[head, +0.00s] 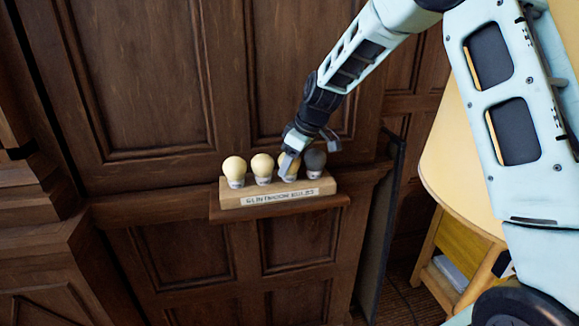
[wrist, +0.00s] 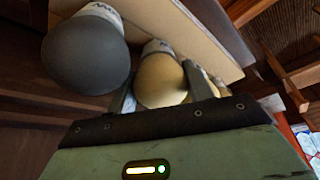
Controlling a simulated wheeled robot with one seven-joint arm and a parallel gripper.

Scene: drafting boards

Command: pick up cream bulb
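The cream bulb (wrist: 160,80) sits between the two fingers of my gripper (wrist: 160,92) in the wrist view. One finger is on each side of it, with little or no gap showing. I cannot tell whether the fingers press on it. In the head view my gripper (head: 287,166) comes down over this cream bulb (head: 293,161), third from the left, and partly hides it. The bulb still appears to stand in the wooden holder (head: 228,199), which carries a lettered label. Two more cream bulbs (head: 234,167) (head: 262,165) stand to its left.
A dark grey bulb (head: 315,160) stands close on the right in the head view; it is large at left in the wrist view (wrist: 86,55). The holder rests on a narrow ledge (head: 280,209) against dark wood panelling. A pale table (head: 455,160) stands at right.

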